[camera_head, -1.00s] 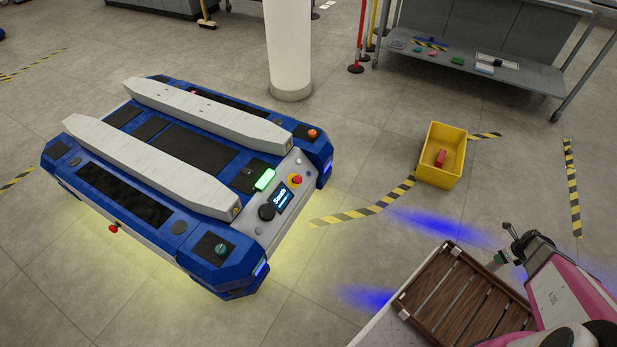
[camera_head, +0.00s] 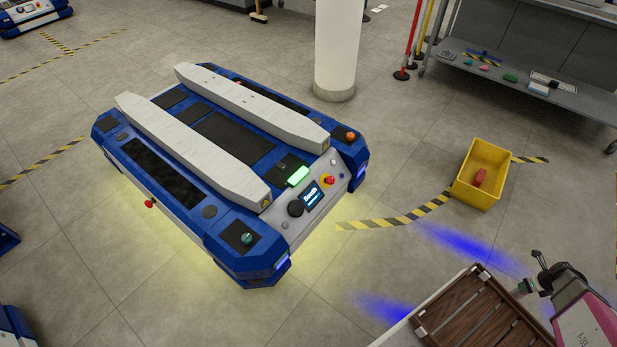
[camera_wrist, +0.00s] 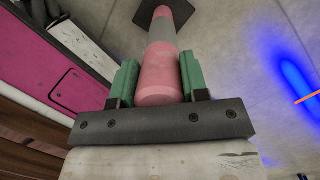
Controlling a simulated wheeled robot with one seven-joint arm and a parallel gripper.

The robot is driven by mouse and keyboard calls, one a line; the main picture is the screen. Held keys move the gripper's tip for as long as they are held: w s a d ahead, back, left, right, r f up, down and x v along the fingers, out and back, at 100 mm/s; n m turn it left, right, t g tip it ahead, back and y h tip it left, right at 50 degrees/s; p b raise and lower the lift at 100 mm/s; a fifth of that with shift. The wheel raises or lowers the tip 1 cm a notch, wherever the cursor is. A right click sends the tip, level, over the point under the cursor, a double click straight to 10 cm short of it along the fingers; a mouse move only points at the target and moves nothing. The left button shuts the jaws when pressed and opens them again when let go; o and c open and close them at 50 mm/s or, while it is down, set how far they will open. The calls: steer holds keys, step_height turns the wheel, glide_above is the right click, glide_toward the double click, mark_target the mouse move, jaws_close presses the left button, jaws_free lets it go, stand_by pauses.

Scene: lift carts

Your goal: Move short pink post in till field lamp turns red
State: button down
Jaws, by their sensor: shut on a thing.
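The short pink post (camera_wrist: 160,75) shows in the wrist view, with a grey band and a dark flat base at its far end. My gripper (camera_wrist: 158,80) has its green pads on both sides of the post and is shut on it. Whether the base touches the floor is unclear. Neither post nor gripper shows in the head view. A blue low cart (camera_head: 135,218) stands left of centre with two pale rails on top. Yellow light glows on the floor around the cart.
A pink machine (camera_head: 585,325) with a brown slatted platform (camera_head: 470,315) stands at lower right, casting blue light patches. A yellow bin (camera_head: 465,195) holds a red object. A white pillar (camera_head: 338,50) and a grey bench (camera_head: 520,80) stand behind.

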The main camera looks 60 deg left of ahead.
steer(key=shift+a, duration=0.15)
steer(key=shift+s+a, duration=0.35)
steer(key=shift+a, duration=0.55)
steer(key=shift+s+a, duration=0.35)
steer(key=shift+a, duration=0.5)
steer(key=shift+f, duration=0.3)
stand_by(0.3)
steer(key=c, duration=0.5)
jaws_free()
steer(key=shift+c, duration=0.2)
step_height(320, 180, up, 11)
steer(key=d, duration=0.1)
steer(key=shift+s+d+f, duration=0.15)
steer(key=shift+s+d, duration=0.1)
steer(key=shift+s, duration=0.05)
steer(key=s+d+r+n, duration=0.2)
steer(key=d+r+n, duration=0.1)
steer(key=r+n, duration=0.4)
steer(key=s+d+r+n+h, duration=0.1)
steer(key=s+d+r+n, duration=0.1)
steer(key=r+n, duration=0.6)
steer(key=s+d+r+n, duration=0.3)
steer(key=d+r+n, duration=0.2)
steer(key=r+n, duration=0.3)
steer(key=shift+r+g+h, duration=0.25)
steer(key=shift+g+h, duration=0.05)
steer(key=shift+g, duration=0.1)
